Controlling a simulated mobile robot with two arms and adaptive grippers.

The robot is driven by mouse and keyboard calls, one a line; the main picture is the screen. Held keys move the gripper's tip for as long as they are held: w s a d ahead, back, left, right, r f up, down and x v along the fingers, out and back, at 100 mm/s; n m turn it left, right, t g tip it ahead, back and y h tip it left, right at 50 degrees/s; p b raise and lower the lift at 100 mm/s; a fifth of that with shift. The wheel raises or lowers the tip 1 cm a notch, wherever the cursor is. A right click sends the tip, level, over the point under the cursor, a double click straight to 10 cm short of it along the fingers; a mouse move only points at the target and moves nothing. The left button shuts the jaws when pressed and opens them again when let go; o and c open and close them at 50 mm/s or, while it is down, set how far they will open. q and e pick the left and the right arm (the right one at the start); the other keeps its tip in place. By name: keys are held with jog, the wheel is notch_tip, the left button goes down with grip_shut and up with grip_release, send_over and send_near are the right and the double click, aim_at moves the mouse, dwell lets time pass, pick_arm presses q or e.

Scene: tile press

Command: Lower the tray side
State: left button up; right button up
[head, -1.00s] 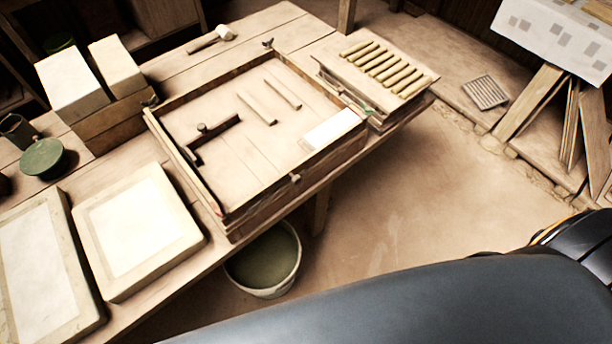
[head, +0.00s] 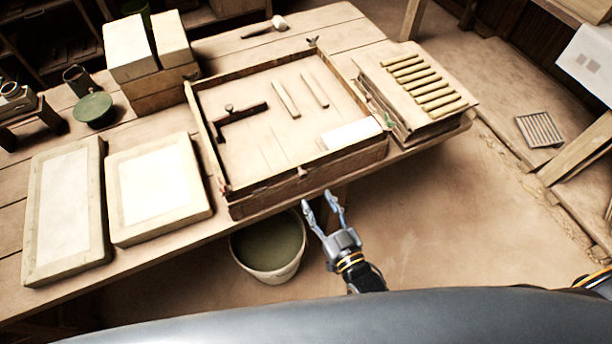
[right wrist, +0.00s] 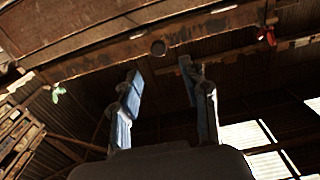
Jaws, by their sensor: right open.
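My left gripper is not in view.
A bucket (head: 268,270) stands on the floor below the bench edge, left of my right gripper. Framed slabs (head: 160,190) lie left of the tray. A stack with several clay rolls (head: 424,85) stands to its right.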

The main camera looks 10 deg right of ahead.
aim_at(304, 176)
jog(key=p+x, duration=0.1)
jog(key=x, duration=0.7)
jog(key=shift+w, duration=0.15)
jog(key=shift+f, duration=0.15)
grip_shut()
